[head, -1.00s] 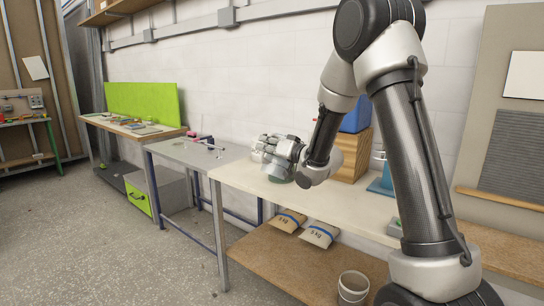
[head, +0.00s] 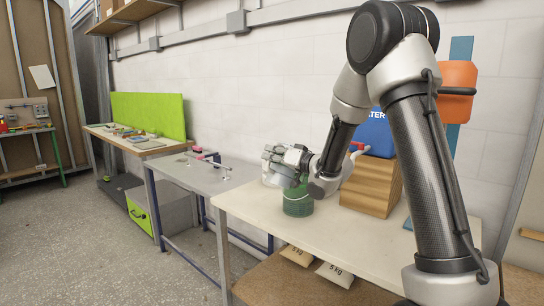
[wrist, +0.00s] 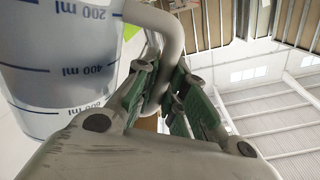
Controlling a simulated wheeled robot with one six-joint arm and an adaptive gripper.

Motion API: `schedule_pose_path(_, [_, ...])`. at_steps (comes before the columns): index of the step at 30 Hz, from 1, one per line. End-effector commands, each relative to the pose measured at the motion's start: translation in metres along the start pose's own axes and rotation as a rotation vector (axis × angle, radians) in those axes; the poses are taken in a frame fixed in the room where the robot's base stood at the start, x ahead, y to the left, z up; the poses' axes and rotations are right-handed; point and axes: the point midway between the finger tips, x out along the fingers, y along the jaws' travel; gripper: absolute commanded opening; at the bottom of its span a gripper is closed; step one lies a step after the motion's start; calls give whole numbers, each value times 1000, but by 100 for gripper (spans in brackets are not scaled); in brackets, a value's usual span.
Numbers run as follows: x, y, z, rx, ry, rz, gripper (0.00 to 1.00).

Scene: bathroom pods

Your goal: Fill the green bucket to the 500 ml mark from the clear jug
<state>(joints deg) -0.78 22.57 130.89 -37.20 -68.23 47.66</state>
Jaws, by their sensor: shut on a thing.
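The green bucket (head: 298,203) stands upright on the pale bench. My gripper (head: 282,165) is above it and slightly to its left in the head view. In the wrist view my gripper (wrist: 166,82) is shut on the handle of the clear jug (wrist: 55,60), with a green-padded finger on each side. The jug's blue marks, 200 ml to 600 ml, read upside down there. The lower part of the jug in that picture looks bluish. I cannot tell its water level. The inside of the bucket and its marks do not show.
A blue water container (head: 374,135) with a red tap sits on a wooden block (head: 372,187) right of the bucket. A grey bench (head: 205,173) stands to the left. An orange item (head: 457,80) is by the wall. The bench front is clear.

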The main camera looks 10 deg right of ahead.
Motion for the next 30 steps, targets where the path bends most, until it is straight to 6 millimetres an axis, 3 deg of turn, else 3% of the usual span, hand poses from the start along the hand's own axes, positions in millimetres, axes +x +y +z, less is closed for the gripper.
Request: schedule_pose_path(30, [0, -4, -9, 43, 3, -2, 0])
